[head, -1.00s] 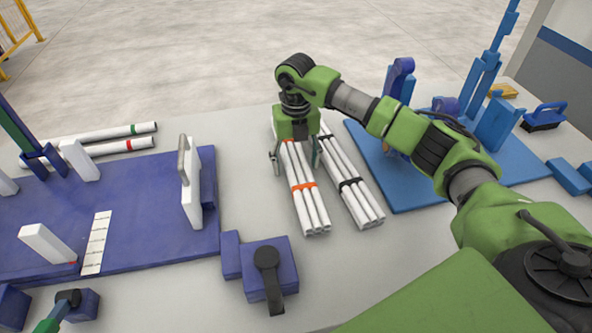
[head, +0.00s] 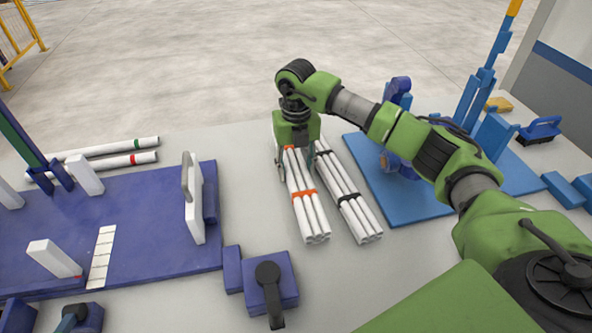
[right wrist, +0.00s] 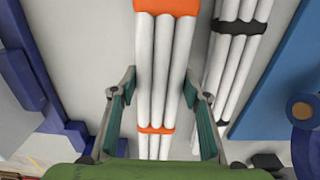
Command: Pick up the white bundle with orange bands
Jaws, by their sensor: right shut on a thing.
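The white bundle with orange bands (head: 311,217) is a set of white pipes lying lengthwise on the table in the middle of the head view. My right gripper (head: 296,168) is over its far half, pointing down, and is shut on it. In the right wrist view the bundle (right wrist: 165,70) runs between the two fingers (right wrist: 158,110), with one orange band nearer the gripper and one farther along. I cannot tell whether the bundle is clear of the table.
A white bundle with black bands (head: 360,218) lies close to the right. A blue board (head: 400,208) is beyond it. A purple board (head: 130,240) with an upright white handle plate (head: 194,205) is to the left. A purple block with a black lever (head: 275,285) stands in front.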

